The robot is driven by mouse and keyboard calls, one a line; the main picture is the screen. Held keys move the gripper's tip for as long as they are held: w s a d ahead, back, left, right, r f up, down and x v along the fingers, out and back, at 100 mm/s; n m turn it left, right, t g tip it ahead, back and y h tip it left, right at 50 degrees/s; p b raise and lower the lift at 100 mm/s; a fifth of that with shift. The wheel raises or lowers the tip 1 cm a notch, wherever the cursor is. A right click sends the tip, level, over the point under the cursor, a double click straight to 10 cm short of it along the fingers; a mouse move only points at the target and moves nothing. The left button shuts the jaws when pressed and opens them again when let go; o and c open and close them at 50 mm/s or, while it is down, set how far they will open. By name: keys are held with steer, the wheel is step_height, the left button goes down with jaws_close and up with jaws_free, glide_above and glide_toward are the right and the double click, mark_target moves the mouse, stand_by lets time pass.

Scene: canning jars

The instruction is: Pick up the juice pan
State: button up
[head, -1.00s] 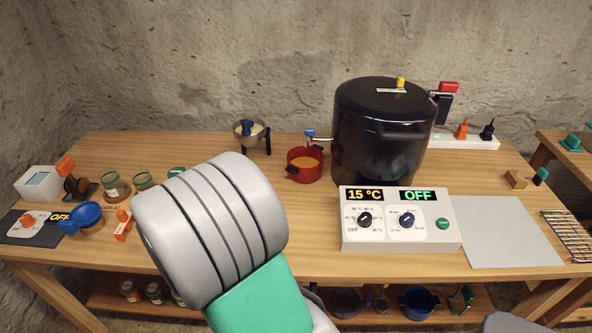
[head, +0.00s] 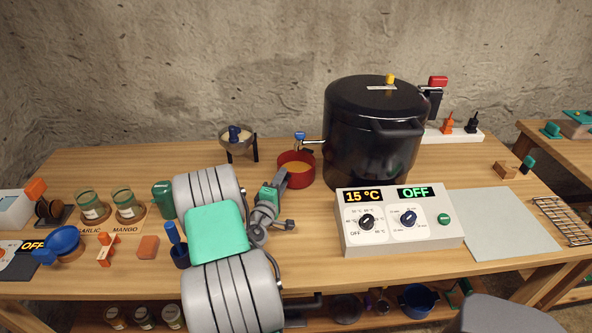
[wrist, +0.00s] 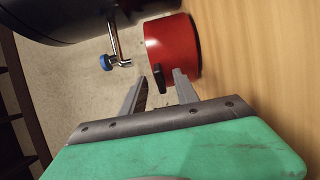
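The juice pan is a red pan (head: 295,169) with orange liquid in it. It stands on the table at the left foot of a big black pot, below that pot's blue-handled tap (head: 300,138). In the wrist view the red pan (wrist: 172,45) shows from the side, with a black handle (wrist: 158,78) pointing towards me. My gripper (wrist: 161,74) is open, one finger on each side of that handle in the picture. I cannot tell whether the fingertips reach past it. In the head view my gripper (head: 281,176) is just in front of the pan, partly covering it.
The black pot (head: 371,135) stands close to the pan's right. A control box (head: 400,229) is in front of the pot. A strainer on a stand (head: 237,146) is at the pan's back left. Jars (head: 125,206) and a blue pan (head: 63,240) are far left.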

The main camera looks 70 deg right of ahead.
jaws_close()
stand_by(1.3)
steer(key=shift+r, duration=0.15)
